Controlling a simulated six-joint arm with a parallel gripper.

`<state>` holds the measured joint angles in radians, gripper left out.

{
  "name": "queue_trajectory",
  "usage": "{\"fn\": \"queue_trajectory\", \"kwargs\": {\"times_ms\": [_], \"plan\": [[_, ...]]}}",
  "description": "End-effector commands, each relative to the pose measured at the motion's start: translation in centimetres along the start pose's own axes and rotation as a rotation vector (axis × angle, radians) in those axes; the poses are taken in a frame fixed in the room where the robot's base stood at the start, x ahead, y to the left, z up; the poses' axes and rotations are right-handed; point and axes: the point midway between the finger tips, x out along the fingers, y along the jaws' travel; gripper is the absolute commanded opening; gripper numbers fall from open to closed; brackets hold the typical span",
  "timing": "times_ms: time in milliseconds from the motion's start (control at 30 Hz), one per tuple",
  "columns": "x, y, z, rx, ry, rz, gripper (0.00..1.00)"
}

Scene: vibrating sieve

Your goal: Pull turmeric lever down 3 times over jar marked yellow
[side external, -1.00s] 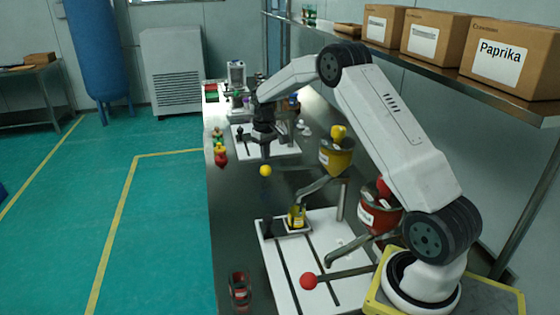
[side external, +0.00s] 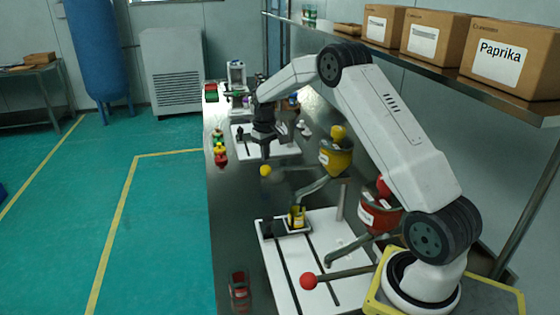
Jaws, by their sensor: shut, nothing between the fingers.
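The turmeric lever ends in a yellow ball (side external: 265,171), and its rod runs right to the yellow hopper (side external: 338,160). My gripper (side external: 265,156) points down with its fingers shut and empty, just above the yellow ball. I cannot tell whether the fingertips touch the ball. A small jar marked yellow (side external: 297,218) stands on a dark holder on the white board (side external: 325,222), below the end of the hopper's curved spout (side external: 312,187).
A red hopper (side external: 378,216) has its own lever with a red ball (side external: 309,281) in front. A red-marked jar (side external: 239,288) stands at the near left bench edge. Several small jars (side external: 219,150) stand along the left edge. Boxes (side external: 507,55) sit on the shelf above right.

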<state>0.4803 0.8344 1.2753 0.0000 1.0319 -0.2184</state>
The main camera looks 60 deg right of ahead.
Motion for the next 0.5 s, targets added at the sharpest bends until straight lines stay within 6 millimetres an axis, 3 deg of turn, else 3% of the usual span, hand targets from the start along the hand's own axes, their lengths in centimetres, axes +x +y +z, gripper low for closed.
{"fn": "queue_trajectory", "kwargs": {"times_ms": [500], "plan": [[1.2, 0.0, 0.0, 0.000, -0.001, 0.000, 0.00]]}}
